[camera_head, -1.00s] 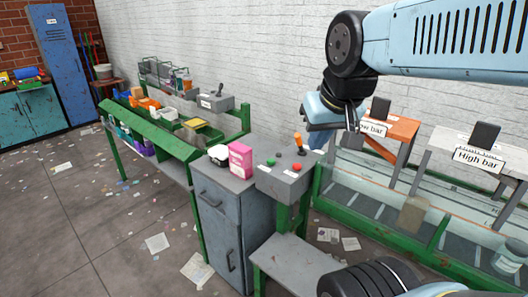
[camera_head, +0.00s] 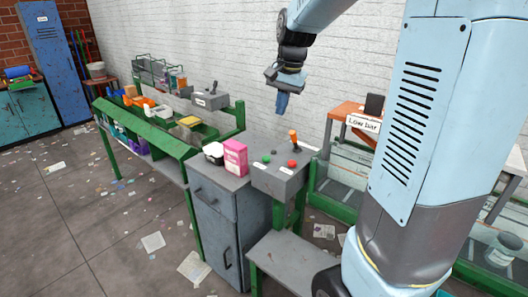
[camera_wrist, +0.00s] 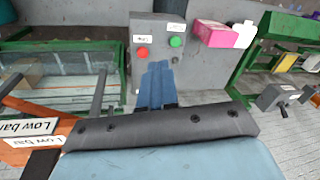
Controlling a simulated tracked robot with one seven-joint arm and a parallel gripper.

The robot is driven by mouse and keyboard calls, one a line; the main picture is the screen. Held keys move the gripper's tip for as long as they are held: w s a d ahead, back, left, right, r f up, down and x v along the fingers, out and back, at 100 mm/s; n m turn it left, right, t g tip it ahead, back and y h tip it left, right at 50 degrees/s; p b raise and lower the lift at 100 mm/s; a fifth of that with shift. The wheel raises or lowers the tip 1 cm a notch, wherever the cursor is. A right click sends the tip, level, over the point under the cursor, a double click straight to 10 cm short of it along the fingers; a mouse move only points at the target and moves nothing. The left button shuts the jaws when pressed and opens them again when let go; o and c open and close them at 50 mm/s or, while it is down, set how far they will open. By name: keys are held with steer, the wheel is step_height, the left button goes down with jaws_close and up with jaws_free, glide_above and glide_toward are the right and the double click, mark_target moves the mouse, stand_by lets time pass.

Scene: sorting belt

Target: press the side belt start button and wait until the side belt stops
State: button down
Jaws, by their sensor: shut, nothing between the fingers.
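A grey control box (camera_head: 279,181) stands on a green frame in the middle of the head view. It carries a green button (camera_head: 266,159), a red button (camera_head: 292,163) and an orange-topped lever (camera_head: 294,140). In the wrist view the red button (camera_wrist: 142,53) is left and the green button (camera_wrist: 175,42) right; their labels are too small to read. My gripper (camera_head: 282,108) is shut and empty, pointing down, apart from the box and above its far side. Its blue fingers (camera_wrist: 156,85) also show in the wrist view, in front of the box's lower part.
A pink box (camera_head: 235,158) and a white-lidded tub (camera_head: 213,151) stand on the grey cabinet (camera_head: 213,215) left of the buttons. A green-framed belt with bins (camera_head: 165,140) runs left. A glass-sided belt and Low bar sign (camera_head: 363,124) are right.

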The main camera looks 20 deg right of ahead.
mark_target(267, 157)
steer(key=w+f+m+g, duration=0.1)
steer(key=w+f+m, duration=0.2)
steer(key=w+f, duration=0.3)
steer(key=w, duration=0.3)
steer(key=shift+w+d+f, duration=0.3)
steer(key=shift+w+f, duration=0.05)
steer(key=f, duration=0.9)
steer(key=a+f, duration=0.1)
steer(key=f, duration=0.4)
steer(key=shift+w+a, duration=0.1)
steer(key=shift+w, duration=0.25)
